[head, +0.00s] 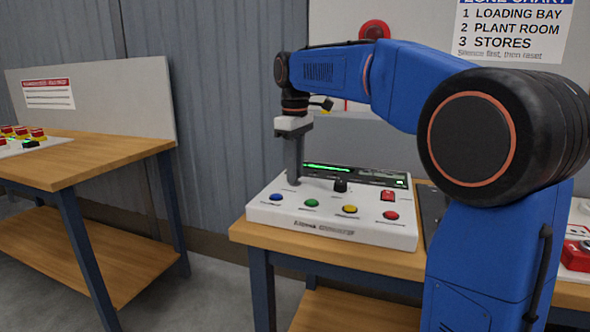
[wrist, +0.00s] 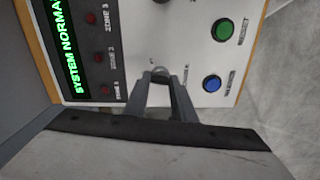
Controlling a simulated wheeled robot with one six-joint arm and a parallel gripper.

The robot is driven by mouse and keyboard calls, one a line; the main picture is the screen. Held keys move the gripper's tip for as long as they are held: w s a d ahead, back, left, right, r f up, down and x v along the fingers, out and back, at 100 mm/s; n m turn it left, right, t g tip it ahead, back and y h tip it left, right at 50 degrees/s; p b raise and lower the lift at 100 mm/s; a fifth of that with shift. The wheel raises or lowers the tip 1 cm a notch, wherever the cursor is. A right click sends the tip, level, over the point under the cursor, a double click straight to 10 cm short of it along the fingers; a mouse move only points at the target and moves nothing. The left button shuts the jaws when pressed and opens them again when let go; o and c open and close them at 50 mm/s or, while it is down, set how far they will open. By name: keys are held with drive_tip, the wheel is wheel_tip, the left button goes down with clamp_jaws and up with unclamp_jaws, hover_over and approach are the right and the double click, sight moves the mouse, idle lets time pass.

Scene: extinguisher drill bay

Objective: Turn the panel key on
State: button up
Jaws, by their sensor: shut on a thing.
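The white control panel (head: 330,229) sits on the wooden bench. My gripper (head: 294,181) points straight down at its left part, behind the blue button. In the wrist view my gripper (wrist: 161,76) is shut on the panel key (wrist: 160,71), a small grey piece between the fingertips. Most of the key is hidden by the fingers, and the head view does not show it. I cannot tell the key's angle. The panel's dark display (wrist: 73,45) reads "SYSTEM NORMA..." in green, with the rest cut off.
On the panel are a blue button (head: 276,198), a green button (head: 312,203), a yellow one (head: 350,209), a red one (head: 390,215), a black knob (head: 340,186) and a red switch (head: 388,196). Dark red zone lamps (wrist: 98,58) line the display. Another bench (head: 90,160) stands left.

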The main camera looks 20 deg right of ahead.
drive_tip(key=m, duration=1)
drive_tip(key=shift+m, duration=0.3)
idle(0.4)
drive_tip(key=o, duration=1.1)
drive_tip(key=shift+c, duration=0.2)
wheel_tip(320, 180, up, 17)
drive_tip(key=shift+r, duration=0.2)
drive_tip(key=shift+s, duration=0.1)
